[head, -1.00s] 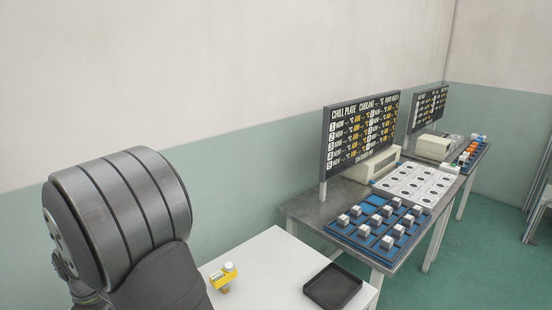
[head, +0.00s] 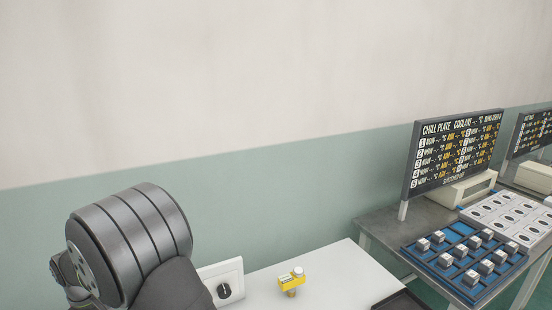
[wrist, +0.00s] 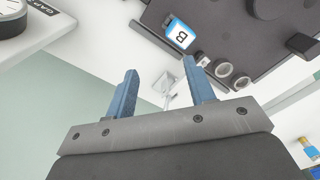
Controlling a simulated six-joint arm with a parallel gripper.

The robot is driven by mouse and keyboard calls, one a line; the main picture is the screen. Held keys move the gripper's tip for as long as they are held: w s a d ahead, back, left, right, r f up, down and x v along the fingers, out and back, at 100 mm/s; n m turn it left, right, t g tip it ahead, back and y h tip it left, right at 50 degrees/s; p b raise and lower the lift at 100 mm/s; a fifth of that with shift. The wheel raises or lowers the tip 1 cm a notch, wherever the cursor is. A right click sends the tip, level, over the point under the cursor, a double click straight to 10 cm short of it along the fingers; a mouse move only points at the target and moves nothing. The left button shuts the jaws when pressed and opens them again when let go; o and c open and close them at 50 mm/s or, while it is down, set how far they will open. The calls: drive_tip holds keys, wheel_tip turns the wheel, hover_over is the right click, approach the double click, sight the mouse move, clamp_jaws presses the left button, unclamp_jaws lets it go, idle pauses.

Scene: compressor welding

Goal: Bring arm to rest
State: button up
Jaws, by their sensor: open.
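My gripper (wrist: 160,72) shows in the wrist view with two blue fingers spread apart. It is open, with nothing held between the fingers. A pale thing (wrist: 168,88) shows in the gap, apparently farther off. In the head view my arm's large grey joint fills the lower left, and the gripper itself is out of that view.
A round gauge (wrist: 12,18) is at the upper left. In the head view, a white table (head: 335,275) holds a yellow device (head: 291,281); a dial box (head: 224,288) stands near my arm.

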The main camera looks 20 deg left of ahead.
drive_tip(key=s+a+f, duration=0.1)
drive_tip(key=s+a, duration=0.3)
drive_tip(key=s, duration=0.2)
drive_tip(key=shift+s+a+n, duration=0.25)
drive_tip(key=shift+s+n, duration=0.05)
drive_tip(key=shift+s, duration=0.1)
